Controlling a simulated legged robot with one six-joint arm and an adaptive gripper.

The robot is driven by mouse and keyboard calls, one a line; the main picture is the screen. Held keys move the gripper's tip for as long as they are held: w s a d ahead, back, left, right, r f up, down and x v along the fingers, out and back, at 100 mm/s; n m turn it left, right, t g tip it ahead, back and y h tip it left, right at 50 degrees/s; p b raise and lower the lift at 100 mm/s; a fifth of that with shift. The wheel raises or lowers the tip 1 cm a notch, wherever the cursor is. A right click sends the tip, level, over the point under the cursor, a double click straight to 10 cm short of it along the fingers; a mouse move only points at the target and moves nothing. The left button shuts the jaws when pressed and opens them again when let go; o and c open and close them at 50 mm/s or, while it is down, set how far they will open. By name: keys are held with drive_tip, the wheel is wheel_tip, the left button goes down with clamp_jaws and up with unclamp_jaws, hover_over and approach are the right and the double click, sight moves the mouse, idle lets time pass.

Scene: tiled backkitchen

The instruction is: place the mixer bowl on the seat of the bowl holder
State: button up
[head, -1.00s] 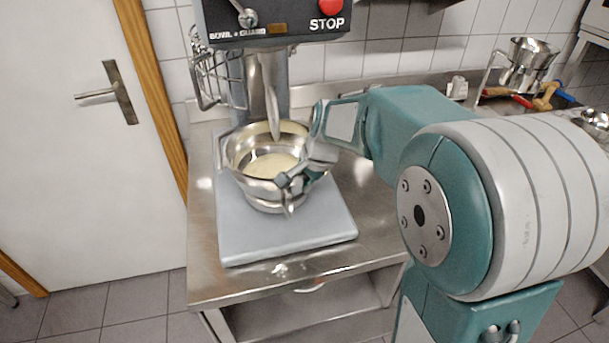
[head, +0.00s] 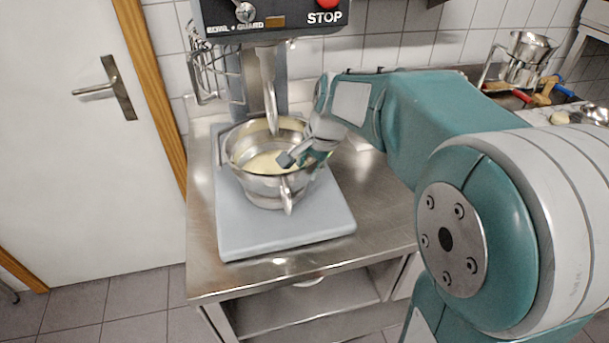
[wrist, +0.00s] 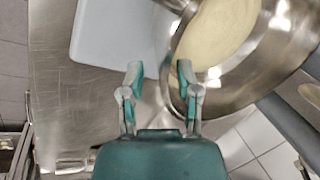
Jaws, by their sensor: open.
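The steel mixer bowl (head: 265,187), holding pale yellow dough, is upright below the mixer's hook, over the grey mixer base (head: 285,235). A handle-like steel piece juts from its front. The bowl also shows in the wrist view (wrist: 245,85). My gripper (head: 298,156) is at the bowl's right rim. In the wrist view my gripper (wrist: 160,76) is open, with one finger over the bowl's inside and the other outside its rim. I see no grip on the bowl. I cannot make out the holder's seat or whether the bowl rests on it.
The mixer head with a red STOP button (head: 325,4) and the hook (head: 269,95) are above the bowl. A wire guard (head: 203,75) is at left. The steel table (head: 200,230) has free room in front. Utensils lie on the counter at back right.

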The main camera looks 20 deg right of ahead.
drive_tip(key=v, duration=0.3)
drive_tip(key=s+n+t+h, duration=0.2)
drive_tip(key=s+n, duration=0.9)
drive_tip(key=s, duration=1)
drive_tip(key=shift+s+a+t, duration=0.15)
drive_tip(key=shift+a+t, duration=0.15)
